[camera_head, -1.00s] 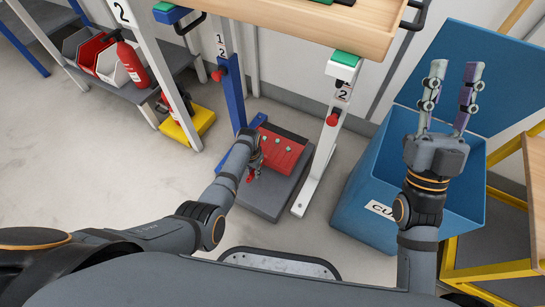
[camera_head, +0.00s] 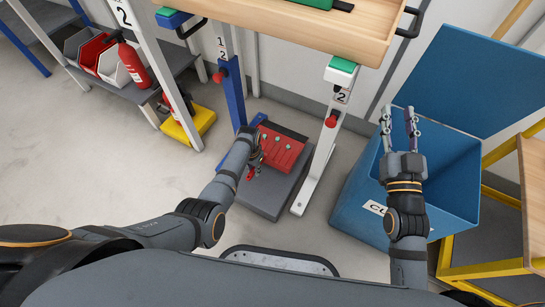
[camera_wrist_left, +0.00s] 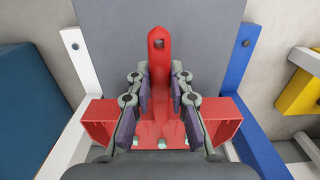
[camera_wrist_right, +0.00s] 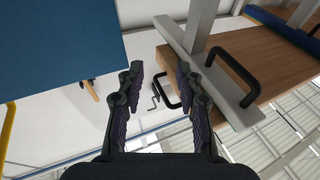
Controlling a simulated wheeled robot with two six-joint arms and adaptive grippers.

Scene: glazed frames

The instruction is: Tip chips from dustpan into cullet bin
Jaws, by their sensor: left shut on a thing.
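The red dustpan (camera_head: 284,153) lies on a low grey block, with several small pale green chips (camera_head: 277,139) on it. My left gripper (camera_head: 253,163) is shut on its handle; the left wrist view shows the upright red handle (camera_wrist_left: 159,45) between the two fingers (camera_wrist_left: 160,80) and chips (camera_wrist_left: 162,143) below. The blue cullet bin (camera_head: 350,195) stands at the right with its lid (camera_head: 450,85) raised; its label is partly hidden by my right arm. My right gripper (camera_head: 399,115) is open and empty above the bin, in front of the lid.
The white leg stands between dustpan and bin. A yellow-framed stand (camera_head: 445,262) is right of the bin.

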